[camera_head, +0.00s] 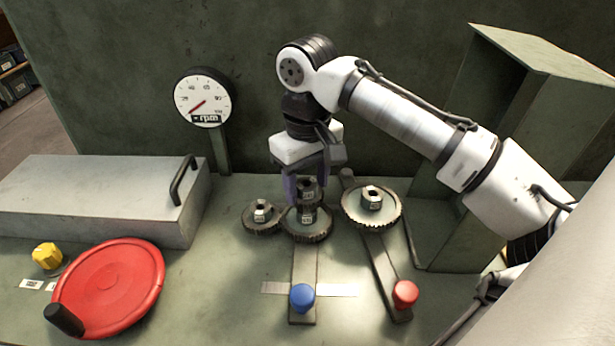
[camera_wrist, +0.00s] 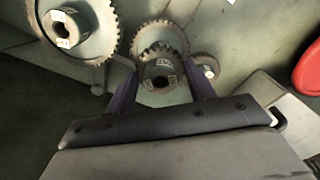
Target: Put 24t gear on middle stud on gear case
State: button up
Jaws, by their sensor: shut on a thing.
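My gripper (camera_head: 306,194) points down over the middle of the row of gears, shut on a small dark toothed gear (camera_wrist: 160,84) with a pale label on its hub. The held gear (camera_head: 307,187) is directly above the middle gear (camera_head: 307,229) in the head view. I cannot tell whether the two touch. The middle stud is hidden. Part of a toothed gear (camera_wrist: 160,38) shows behind the held gear in the wrist view. A smaller gear (camera_head: 261,221) sits to the left, and a larger gear (camera_head: 371,214) with a labelled hub sits to the right.
A blue-knobbed lever (camera_head: 302,297) and a red-knobbed lever (camera_head: 404,293) lie in front of the gears. A red handwheel (camera_head: 112,287), a yellow knob (camera_head: 47,256) and a grey handled box (camera_head: 90,190) are left. An rpm dial (camera_head: 203,97) stands behind; an open green cabinet (camera_head: 540,55) is right.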

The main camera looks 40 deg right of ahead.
jog(key=shift+f, duration=0.65)
dwell(1.0)
jog(key=shift+f, duration=0.3)
jog(key=o, duration=1.9)
jog(key=shift+f, duration=0.1)
jog(key=shift+r, duration=0.2)
jog(key=shift+r+p, duration=4.05)
jog(key=shift+r, duration=0.05)
